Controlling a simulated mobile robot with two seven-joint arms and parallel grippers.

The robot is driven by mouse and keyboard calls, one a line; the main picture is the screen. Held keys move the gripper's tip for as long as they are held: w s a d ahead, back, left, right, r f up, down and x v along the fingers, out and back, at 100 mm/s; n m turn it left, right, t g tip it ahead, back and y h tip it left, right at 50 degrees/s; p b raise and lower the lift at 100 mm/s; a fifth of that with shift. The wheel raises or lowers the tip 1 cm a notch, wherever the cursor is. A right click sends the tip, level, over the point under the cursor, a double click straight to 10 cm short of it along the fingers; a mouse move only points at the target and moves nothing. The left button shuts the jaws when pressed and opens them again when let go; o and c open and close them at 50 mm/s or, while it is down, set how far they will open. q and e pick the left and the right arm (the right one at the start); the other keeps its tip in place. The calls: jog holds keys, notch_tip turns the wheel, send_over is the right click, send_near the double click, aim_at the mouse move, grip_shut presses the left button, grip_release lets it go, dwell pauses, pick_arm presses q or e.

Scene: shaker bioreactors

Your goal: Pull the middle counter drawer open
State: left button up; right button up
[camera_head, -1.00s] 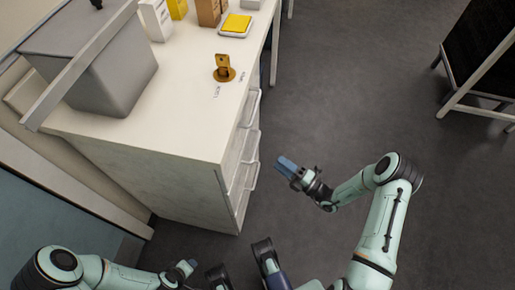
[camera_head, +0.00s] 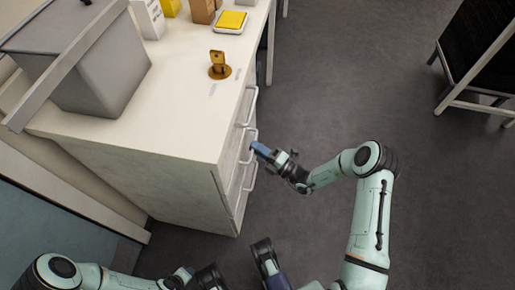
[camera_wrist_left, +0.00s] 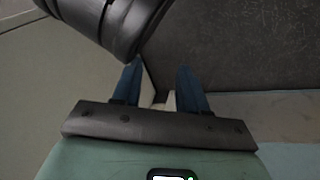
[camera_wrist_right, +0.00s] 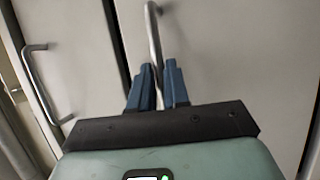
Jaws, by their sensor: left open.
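The middle counter drawer (camera_head: 238,152) is in the side of the white counter (camera_head: 175,115), between an upper and a lower drawer. Its front looks flush with the others. Its bar handle (camera_wrist_right: 153,35) runs between the blue fingers of my right gripper (camera_wrist_right: 158,75) in the right wrist view. The fingers sit close on both sides of the bar and appear shut on it. In the head view my right gripper (camera_head: 258,150) is at the middle handle. My left gripper (camera_wrist_left: 160,85) is open and empty, low by the counter's near end.
Another drawer handle (camera_wrist_right: 45,85) stands to the left in the right wrist view. A grey bin (camera_head: 95,70), an amber piece on a round base (camera_head: 219,65) and a yellow-topped tray (camera_head: 231,20) stand on the counter. The floor (camera_head: 310,100) right of the drawers is clear.

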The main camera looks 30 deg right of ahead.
grip_shut()
pick_arm(q)
jog(key=d+r+p, duration=0.1)
jog(key=s+d+r, duration=0.1)
jog(key=s+d+r+p, duration=0.1)
jog(key=shift+d+r+p, duration=0.3)
pick_arm(e)
jog(key=s+d, duration=0.8)
jog(key=d, duration=0.3)
jog(key=s+d, duration=0.9)
jog(key=d, duration=0.3)
jog(key=shift+s, duration=0.25)
jog(key=o, duration=0.6)
grip_release()
jog(key=shift+c, duration=0.2)
